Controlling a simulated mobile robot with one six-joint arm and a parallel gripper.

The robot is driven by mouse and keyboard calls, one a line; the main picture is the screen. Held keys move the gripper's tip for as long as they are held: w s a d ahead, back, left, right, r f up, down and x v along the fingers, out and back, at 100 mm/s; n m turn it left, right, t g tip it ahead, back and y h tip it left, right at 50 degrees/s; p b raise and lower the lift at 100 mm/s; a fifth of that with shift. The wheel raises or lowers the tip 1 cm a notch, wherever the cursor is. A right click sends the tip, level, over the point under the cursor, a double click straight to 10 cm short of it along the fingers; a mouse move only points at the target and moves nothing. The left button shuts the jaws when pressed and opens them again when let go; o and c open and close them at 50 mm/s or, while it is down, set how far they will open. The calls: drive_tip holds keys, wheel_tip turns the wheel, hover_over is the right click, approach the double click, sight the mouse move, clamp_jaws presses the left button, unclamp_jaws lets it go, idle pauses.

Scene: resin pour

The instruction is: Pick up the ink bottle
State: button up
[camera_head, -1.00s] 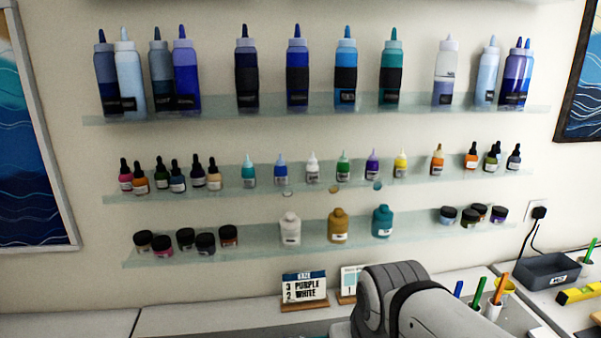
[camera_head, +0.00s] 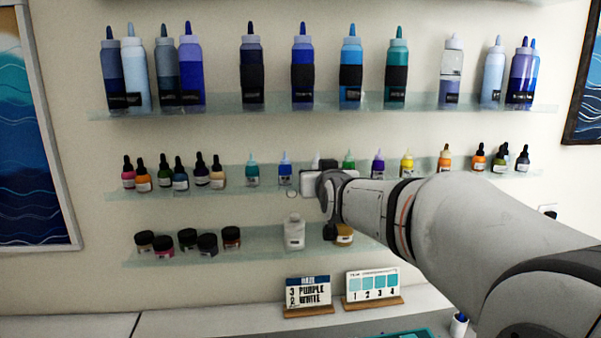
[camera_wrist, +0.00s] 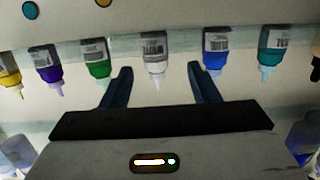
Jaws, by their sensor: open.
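Several small ink bottles stand in a row on the middle glass shelf (camera_head: 222,182), among them teal (camera_head: 252,170), blue (camera_head: 285,168), green (camera_head: 348,160), purple (camera_head: 378,164) and yellow (camera_head: 407,163). In the wrist view, which appears upside down, a white bottle with a grey label (camera_wrist: 154,47) shows between the two dark fingers of my open gripper (camera_wrist: 159,76). The green bottle (camera_wrist: 97,55) and the blue bottle (camera_wrist: 215,52) are just outside the fingers. The fingers hold nothing. In the head view my wrist mostly hides the white bottle.
Tall bottles line the upper shelf (camera_head: 210,104). The lower shelf (camera_head: 185,257) holds dark-lidded jars, a white bottle (camera_head: 294,232) and a gold bottle (camera_head: 344,235) partly behind my arm. Two cards (camera_head: 308,292) (camera_head: 373,287) stand on the counter below.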

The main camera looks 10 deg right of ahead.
sight(317, 166)
drive_tip(key=shift+w+d+f+p, duration=0.15)
drive_tip(key=shift+w+p, duration=0.3)
drive_tip(key=shift+w, duration=0.6)
drive_tip(key=shift+w+f+p, duration=0.15)
drive_tip(key=shift+w+p, duration=0.3)
drive_tip(key=shift+w, duration=0.55)
drive_tip(key=shift+w+d+f+p, duration=0.15)
drive_tip(key=shift+w+p, duration=0.3)
drive_tip(key=shift+w, duration=0.6)
drive_tip(key=c, duration=1)
